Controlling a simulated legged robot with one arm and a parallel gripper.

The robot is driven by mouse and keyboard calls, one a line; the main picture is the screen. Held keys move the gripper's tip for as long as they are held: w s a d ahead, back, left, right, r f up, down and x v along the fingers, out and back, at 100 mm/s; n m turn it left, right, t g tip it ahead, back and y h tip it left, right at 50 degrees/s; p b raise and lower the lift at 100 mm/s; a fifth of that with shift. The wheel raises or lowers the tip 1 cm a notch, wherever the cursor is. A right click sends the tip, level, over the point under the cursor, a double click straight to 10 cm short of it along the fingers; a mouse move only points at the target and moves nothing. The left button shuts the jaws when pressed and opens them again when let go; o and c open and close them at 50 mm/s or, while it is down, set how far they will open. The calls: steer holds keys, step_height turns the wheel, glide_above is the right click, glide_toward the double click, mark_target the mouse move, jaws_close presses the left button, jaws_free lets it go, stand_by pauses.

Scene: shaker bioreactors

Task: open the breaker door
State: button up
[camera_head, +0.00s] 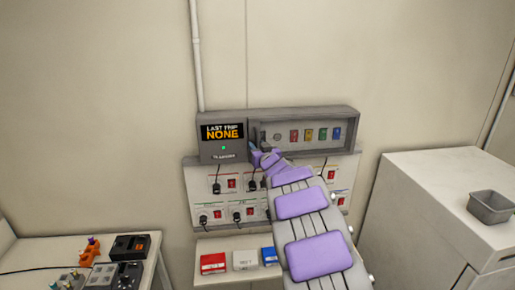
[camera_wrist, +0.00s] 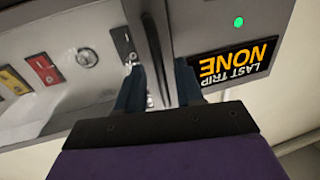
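The breaker box (camera_head: 305,113) is a wide grey wall box. Several coloured breakers show inside its right part, in red, yellow, green and blue. I cannot tell whether a clear door covers them. A dark upright bar (camera_wrist: 156,55), like a handle, stands between this part and the display panel in the wrist view. My gripper (camera_head: 255,149) is at the left end of the breaker part. In the wrist view my gripper (camera_wrist: 158,85) has its two fingers apart, one on each side of the bar, with gaps showing. The arm hides part of the box's lower edge.
The display (camera_head: 222,132) reads LAST TRIP NONE, with a green light below it. Sockets with plugs and red switches fill the panel (camera_head: 196,181) underneath. A shelf with red, white and blue boxes (camera_head: 245,260) is lower. A white cabinet (camera_head: 425,190) stands right, a bench (camera_head: 40,250) left.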

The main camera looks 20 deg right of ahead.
jaws_close()
stand_by(1.3)
